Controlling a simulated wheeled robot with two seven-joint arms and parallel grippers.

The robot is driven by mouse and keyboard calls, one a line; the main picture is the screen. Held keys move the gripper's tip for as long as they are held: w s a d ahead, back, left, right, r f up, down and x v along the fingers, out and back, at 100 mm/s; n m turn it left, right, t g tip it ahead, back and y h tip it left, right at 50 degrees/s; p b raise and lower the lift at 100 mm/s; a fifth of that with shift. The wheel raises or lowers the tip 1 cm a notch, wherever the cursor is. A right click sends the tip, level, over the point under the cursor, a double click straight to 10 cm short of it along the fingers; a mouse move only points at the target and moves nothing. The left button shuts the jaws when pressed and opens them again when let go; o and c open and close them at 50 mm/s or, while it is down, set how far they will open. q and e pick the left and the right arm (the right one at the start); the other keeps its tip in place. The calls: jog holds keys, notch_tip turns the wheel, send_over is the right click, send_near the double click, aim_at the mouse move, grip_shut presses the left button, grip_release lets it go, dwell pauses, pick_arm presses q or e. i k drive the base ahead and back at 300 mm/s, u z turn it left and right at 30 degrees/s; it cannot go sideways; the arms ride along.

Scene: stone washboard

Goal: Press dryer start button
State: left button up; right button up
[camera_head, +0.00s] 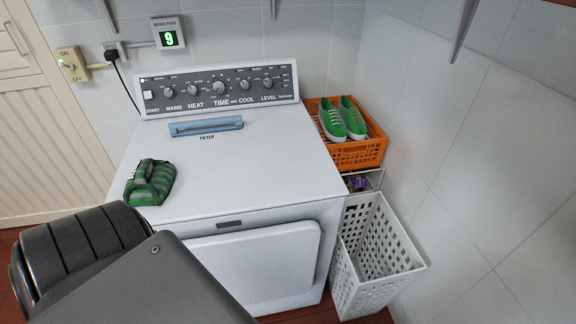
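The white dryer (250,180) stands against the tiled wall with its door shut. Its dark control panel (219,89) runs along the back top edge. A small pale square button (149,95) sits at the panel's left end above the word START. Several knobs line the panel to its right, labelled MAINS, HEAT, TIME, COOL and LEVEL. A dark grey link of my arm fills the lower left and hides the dryer's front left corner. Neither gripper shows in this view.
A green striped cloth item (150,182) lies on the dryer's left side, and a blue filter piece (206,126) near the panel. An orange crate (360,154) with green shoes (341,119) and a white basket (378,258) stand right. A wall switch (72,64) and display (168,37) are behind.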

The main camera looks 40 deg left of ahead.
aim_at(148, 95)
jog(key=z, duration=1.8)
jog(key=k, duration=2.45)
jog(key=u, duration=2.05)
